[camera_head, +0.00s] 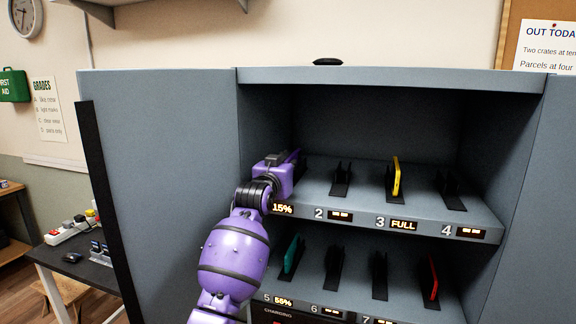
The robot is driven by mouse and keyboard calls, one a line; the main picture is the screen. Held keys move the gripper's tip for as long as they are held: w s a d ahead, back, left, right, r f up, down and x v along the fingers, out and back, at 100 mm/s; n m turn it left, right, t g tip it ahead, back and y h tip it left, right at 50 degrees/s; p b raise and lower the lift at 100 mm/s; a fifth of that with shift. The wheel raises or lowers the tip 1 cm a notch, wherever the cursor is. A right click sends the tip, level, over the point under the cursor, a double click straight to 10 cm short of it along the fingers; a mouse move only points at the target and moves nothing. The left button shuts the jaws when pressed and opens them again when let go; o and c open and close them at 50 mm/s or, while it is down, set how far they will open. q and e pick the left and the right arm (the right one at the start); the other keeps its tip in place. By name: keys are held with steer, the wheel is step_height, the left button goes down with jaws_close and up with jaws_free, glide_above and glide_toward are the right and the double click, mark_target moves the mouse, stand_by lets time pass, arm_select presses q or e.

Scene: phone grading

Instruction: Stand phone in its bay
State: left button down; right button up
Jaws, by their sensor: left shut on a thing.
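My left gripper (283,174) reaches into the upper shelf of the grey charging cabinet (350,76), at the leftmost bay. It is shut on a phone (296,156), of which only a thin purple edge shows beyond the gripper. The gripper and wrist hide the rest of the phone and its bay, so I cannot tell how it sits in the cradle. The display (283,209) below this bay reads 15%. My right gripper is out of view.
Bays 2 (341,181) and 4 (451,190) are empty. A yellow phone (397,176) stands in bay 3, marked FULL. On the lower shelf stand a teal phone (291,254) in bay 5 and a red phone (434,278) at right. A side table (72,255) stands left.

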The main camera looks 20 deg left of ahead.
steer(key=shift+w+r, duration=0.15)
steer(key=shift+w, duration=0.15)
arm_select(q)
steer(key=c, duration=1.9)
jaws_free()
steer(key=shift+o, duration=0.7)
steer(key=shift+f, duration=0.15)
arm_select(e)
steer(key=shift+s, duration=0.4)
